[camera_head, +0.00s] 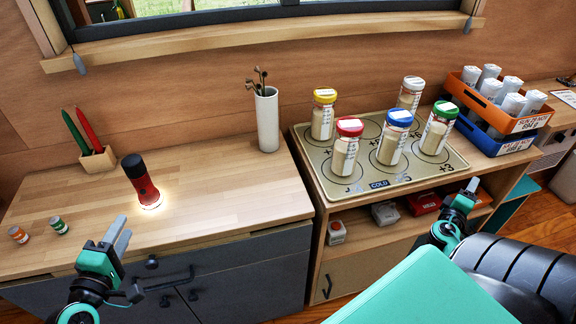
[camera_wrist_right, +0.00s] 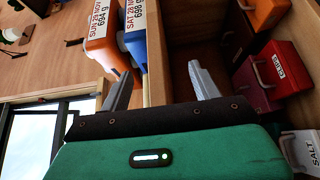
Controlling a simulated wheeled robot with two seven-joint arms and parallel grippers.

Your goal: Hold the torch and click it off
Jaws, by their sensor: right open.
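The torch (camera_head: 141,180) is red with a black top end and stands on the left wooden counter, leaning slightly. A bright glow lies on the counter at its lower end, so it is lit. My left gripper (camera_head: 122,232) is at the counter's front edge, nearer to me and left of the torch, apart from it. Its fingers are seen nearly edge-on, so their gap is unclear. My right gripper (camera_head: 470,187) is in front of the right cabinet, far from the torch. In the right wrist view its fingers (camera_wrist_right: 158,82) are spread with nothing between them.
A pen holder (camera_head: 98,160) and white vase (camera_head: 267,118) stand behind. A tray (camera_head: 318,157) with several capped jars is on the right cabinet, beside stacked crates (camera_head: 510,122). The counter right of the torch is clear.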

